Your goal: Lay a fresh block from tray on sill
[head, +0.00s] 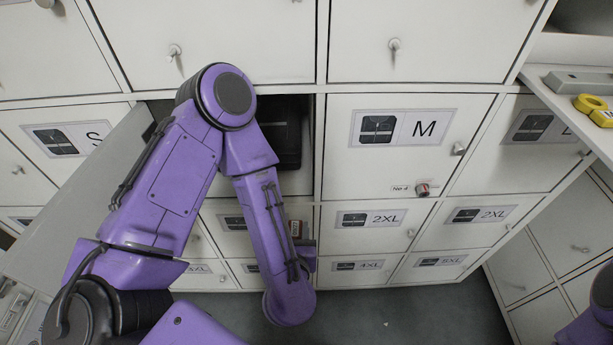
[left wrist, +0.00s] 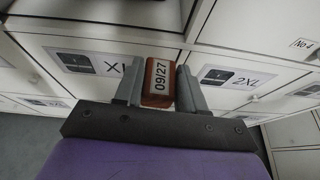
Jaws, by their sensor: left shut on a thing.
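My left gripper (left wrist: 160,88) is shut on a small reddish-brown block (left wrist: 158,72) with a white label reading 09/27. In the head view the block (head: 296,228) shows small beside my left forearm, in front of the lower locker doors, and most of the gripper is hidden by the arm. An open locker compartment (head: 306,170) stands above it, with a dark item (head: 289,128) inside. Its lower front edge is partly covered by my arm. No tray can be made out. My right gripper is not in view.
The open locker door (head: 85,190) swings out at the left behind my arm. The M door (head: 385,150) is shut, with a red-and-metal lock (head: 423,189). A side shelf (head: 550,80) at the upper right holds a yellow object (head: 590,103) and a grey box (head: 580,82).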

